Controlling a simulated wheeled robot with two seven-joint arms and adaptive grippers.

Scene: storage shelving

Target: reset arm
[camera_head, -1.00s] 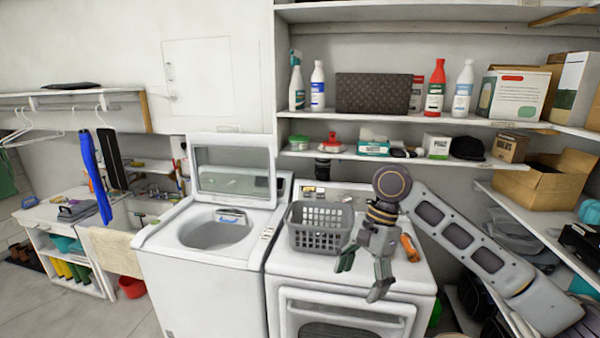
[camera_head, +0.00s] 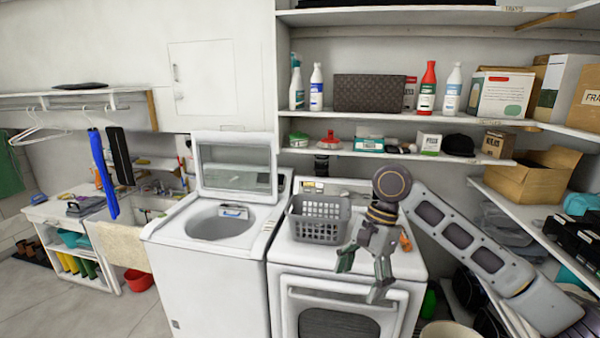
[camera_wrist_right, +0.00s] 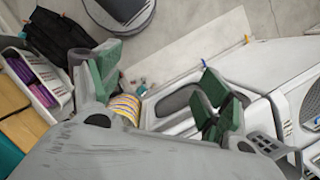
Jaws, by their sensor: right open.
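My right gripper (camera_head: 362,276) is open and empty. It hangs in front of the dryer (camera_head: 345,262) top, fingers pointing down, with my right arm coming in from the right. In the right wrist view its two green-padded fingers (camera_wrist_right: 160,92) are spread apart with nothing between them. A grey laundry basket (camera_head: 318,221) stands on the dryer, left of the gripper. A small orange object (camera_head: 405,243) shows just right of the gripper, partly hidden by it. My left gripper is not in view.
An open-lidded washer (camera_head: 205,285) stands left of the dryer. Shelves (camera_head: 420,118) behind hold bottles, boxes and a dark patterned case (camera_head: 370,93). An open cardboard box (camera_head: 532,175) sits on the right shelf, near my arm. The floor (camera_head: 60,305) at the lower left is clear.

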